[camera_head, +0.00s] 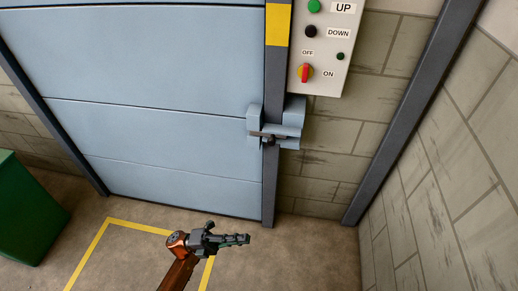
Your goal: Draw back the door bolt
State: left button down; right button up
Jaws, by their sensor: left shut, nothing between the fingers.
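The door bolt (269,136) is a dark bar at the right edge of the blue-grey panelled door (150,130). It lies across the gap between the door and the dark post, in blue-grey brackets (291,120) on both sides. My left gripper (248,239) is shut and empty, low in front of the door. In the picture it is below and a little left of the bolt, clearly apart from it. My right gripper is not in view.
A control panel (320,50) with UP and DOWN buttons and a red rotary switch is above the bolt. A green box (28,205) stands at the left. A yellow line (88,255) marks the floor. A block wall (450,170) closes the right side.

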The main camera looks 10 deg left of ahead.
aim_at(271, 141)
jog(key=k, duration=0.6)
jog(key=u, duration=0.45)
jog(key=i, duration=1.8)
jog(key=z, duration=0.45)
